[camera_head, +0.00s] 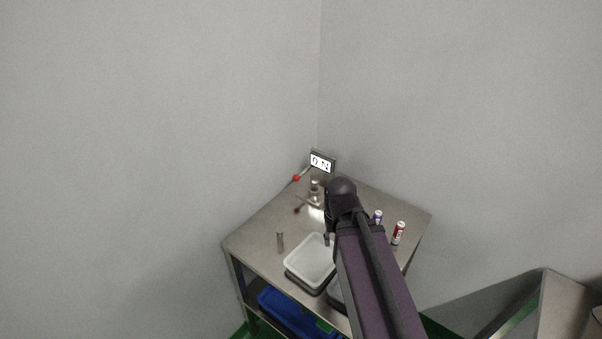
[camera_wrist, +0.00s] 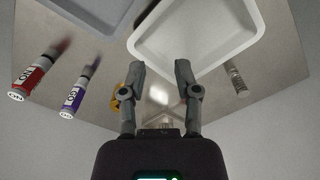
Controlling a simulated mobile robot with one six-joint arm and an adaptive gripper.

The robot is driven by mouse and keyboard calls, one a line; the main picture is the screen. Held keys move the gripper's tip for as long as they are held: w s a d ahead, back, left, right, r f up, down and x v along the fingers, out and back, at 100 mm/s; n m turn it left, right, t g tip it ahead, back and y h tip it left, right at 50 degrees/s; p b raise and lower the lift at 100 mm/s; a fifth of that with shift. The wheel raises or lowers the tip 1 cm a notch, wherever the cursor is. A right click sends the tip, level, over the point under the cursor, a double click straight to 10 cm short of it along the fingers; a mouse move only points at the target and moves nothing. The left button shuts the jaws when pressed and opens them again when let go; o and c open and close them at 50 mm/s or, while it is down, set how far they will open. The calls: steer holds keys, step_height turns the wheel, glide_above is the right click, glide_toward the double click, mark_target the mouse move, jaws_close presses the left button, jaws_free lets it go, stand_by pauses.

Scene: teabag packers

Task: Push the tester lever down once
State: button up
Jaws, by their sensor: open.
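In the head view the tester's display (camera_head: 321,163), reading "0 N", stands at the back corner of the metal table. A lever with a red ball knob (camera_head: 296,178) sticks out to the left of the display, with the knob raised above the tabletop. A small metal fixture (camera_head: 315,193) stands in front of the display. My gripper is open and empty, its two fingers (camera_wrist: 160,72) apart in the wrist view, with the white tray behind them. In the head view my arm covers much of the gripper, which is to the right of and nearer than the knob. I cannot make out the lever in the wrist view.
A white tray (camera_head: 309,259) is at the table's front, beside a grey tray (camera_wrist: 95,10). A purple-labelled tube (camera_head: 378,216) and a red one (camera_head: 398,233) stand at the right. A small metal cylinder (camera_head: 280,243) stands at the left. The left tabletop is mostly clear.

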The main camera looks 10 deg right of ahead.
steer(key=shift+w+r, duration=0.1)
steer(key=shift+w, duration=0.25)
jaws_close()
step_height(320, 180, up, 6)
steer(key=m+g+p, duration=0.1)
steer(key=m+p, duration=0.5)
steer(key=p, duration=0.1)
glide_above(302, 173)
steer(key=a, duration=0.2)
steer(key=shift+s+d+r+y, duration=0.15)
steer(key=shift+s+r+y, duration=0.05)
steer(key=shift+s+y, duration=0.15)
steer(key=shift+f+b, duration=0.15)
steer(key=shift+b, duration=0.3)
steer(key=f+b, duration=0.6)
steer(key=shift+s+f+b, duration=0.3)
steer(key=shift+f, duration=0.1)
